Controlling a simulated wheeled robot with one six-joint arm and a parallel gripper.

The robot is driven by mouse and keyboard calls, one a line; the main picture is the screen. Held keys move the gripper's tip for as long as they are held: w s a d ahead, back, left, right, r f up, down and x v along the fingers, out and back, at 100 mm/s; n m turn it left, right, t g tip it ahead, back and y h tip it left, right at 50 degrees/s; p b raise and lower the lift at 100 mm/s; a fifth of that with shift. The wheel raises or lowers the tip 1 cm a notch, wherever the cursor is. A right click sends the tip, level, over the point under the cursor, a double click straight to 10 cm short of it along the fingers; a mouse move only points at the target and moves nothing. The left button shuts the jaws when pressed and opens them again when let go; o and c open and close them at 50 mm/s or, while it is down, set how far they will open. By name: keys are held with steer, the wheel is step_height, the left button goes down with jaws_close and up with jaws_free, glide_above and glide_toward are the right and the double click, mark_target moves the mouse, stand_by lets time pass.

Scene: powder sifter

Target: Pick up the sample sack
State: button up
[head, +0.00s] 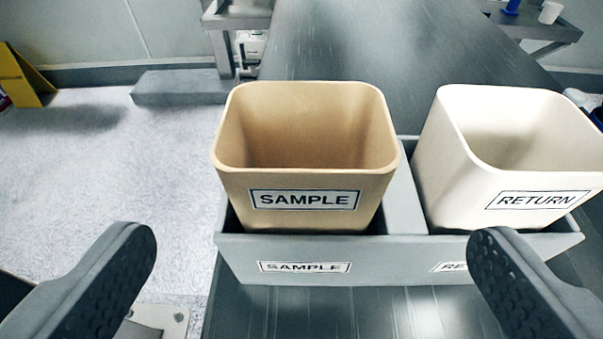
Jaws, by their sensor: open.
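No sack shows in the head view. A tan bin (308,205) labelled SAMPLE stands upright in the left compartment of a grey holder (390,262); what I see of its inside looks empty, but its floor is hidden. My gripper (312,245) is open, with one dark finger at the lower left and one at the lower right. Nothing is between the fingers. The fingers are in the foreground, in front of the holder; the right one overlaps its RETURN label.
A white bin (505,200) labelled RETURN stands in the holder's right compartment. The holder sits on a dark metal surface (340,45) that runs away to the back. Pale floor (90,180) lies open at the left. A yellow stand (28,80) is at the far left.

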mark_target(305, 120)
steer(key=shift+x, duration=5.9)
steer(key=shift+a, duration=0.15)
steer(key=c, duration=1)
steer(key=shift+c, duration=0.2)
